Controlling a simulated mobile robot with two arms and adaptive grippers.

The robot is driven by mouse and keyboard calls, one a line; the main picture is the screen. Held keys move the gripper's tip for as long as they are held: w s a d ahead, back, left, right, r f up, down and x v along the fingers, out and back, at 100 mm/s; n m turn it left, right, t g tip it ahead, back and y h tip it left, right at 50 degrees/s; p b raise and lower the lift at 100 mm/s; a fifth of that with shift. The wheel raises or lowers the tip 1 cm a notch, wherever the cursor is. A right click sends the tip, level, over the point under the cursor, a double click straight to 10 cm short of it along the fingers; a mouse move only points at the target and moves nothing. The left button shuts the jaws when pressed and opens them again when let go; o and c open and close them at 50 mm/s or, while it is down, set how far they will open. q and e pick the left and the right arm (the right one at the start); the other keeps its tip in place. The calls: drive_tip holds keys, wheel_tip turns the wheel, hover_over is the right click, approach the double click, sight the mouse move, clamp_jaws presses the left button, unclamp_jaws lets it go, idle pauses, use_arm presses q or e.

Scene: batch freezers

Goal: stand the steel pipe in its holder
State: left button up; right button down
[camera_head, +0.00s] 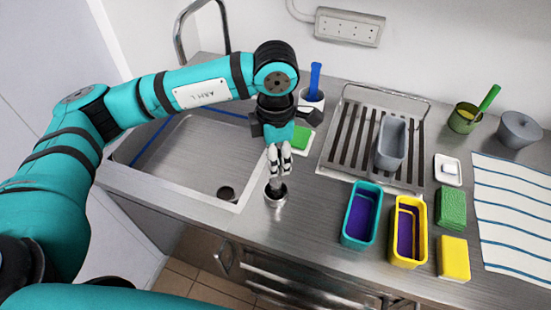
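My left gripper (279,162) points down at the front middle of the steel counter, right of the sink. Its fingers are close together around a short grey piece, which looks like the steel pipe (277,182). Most of the pipe is hidden by the fingers. Below it is a small round steel cup, which looks like the holder (275,199). The pipe is upright, its lower end at or within the cup's dark mouth; I cannot tell how deep it reaches. My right gripper is not in view.
A sink (190,160) lies left. A blue-handled brush in a white cup (312,103) and a green sponge on a tray (301,138) stand behind the gripper. A drying rack (350,135), a teal tub (361,215) and a yellow tub (408,231) are right.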

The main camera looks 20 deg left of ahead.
use_arm(q)
drive_tip(key=shift+r+p, duration=1.55)
drive_tip(key=shift+r, duration=2.2)
drive_tip(key=shift+s+f, duration=0.1)
